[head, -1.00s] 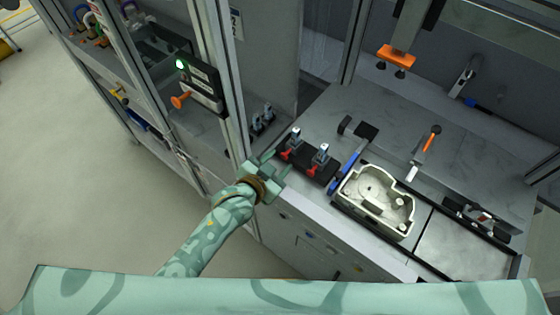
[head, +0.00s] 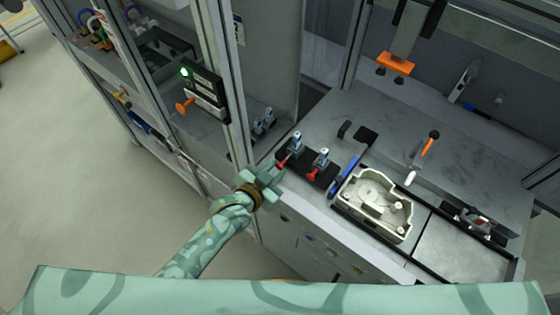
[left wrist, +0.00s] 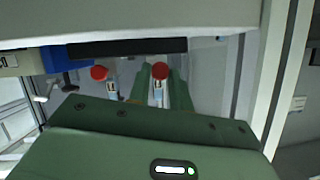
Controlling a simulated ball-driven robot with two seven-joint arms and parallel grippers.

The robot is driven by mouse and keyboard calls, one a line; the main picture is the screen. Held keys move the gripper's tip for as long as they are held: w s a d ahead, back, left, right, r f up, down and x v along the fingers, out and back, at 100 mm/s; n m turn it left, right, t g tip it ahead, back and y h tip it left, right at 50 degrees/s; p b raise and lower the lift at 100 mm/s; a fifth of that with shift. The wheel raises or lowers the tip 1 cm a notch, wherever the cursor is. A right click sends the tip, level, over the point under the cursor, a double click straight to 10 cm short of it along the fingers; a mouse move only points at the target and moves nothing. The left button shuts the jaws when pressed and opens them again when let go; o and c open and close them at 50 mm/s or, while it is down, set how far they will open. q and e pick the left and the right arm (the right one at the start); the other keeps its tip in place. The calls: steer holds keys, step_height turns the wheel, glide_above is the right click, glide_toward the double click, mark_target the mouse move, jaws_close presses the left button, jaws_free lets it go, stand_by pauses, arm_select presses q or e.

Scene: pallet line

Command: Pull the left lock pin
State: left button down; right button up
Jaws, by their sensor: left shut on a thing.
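A black block (head: 325,181) with two upright grey clamps and two red-headed lock pins sits at the front left of the workbench. The left lock pin (head: 283,162) is at the block's front left, and the right lock pin (head: 311,175) is beside it. My left gripper (head: 272,175) is at the bench's front edge, shut on the left lock pin. In the left wrist view its green fingers stand on either side of the left pin's red head (left wrist: 160,70). The right pin's red head (left wrist: 98,72) shows to the left there, clear of the fingers. My right gripper is not in view.
A blue-handled tool (head: 345,177) lies just right of the block, beside a pale cast housing (head: 374,202). A metal post (head: 229,80) and a black panel with an orange knob (head: 185,106) stand left of the bench. An orange-handled tool (head: 424,153) lies farther back.

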arm_select(q)
steer(key=shift+s+a+f, duration=0.1)
steer(key=c, duration=1.3)
jaws_free()
steer(key=shift+s, duration=0.1)
steer(key=shift+o, duration=0.2)
steer(key=shift+s+a+r, duration=0.25)
steer(key=shift+s, duration=0.1)
steer(key=p+v, duration=0.2)
steer(key=v, duration=1.3)
steer(key=shift+s, duration=0.2)
steer(key=shift+a, duration=0.15)
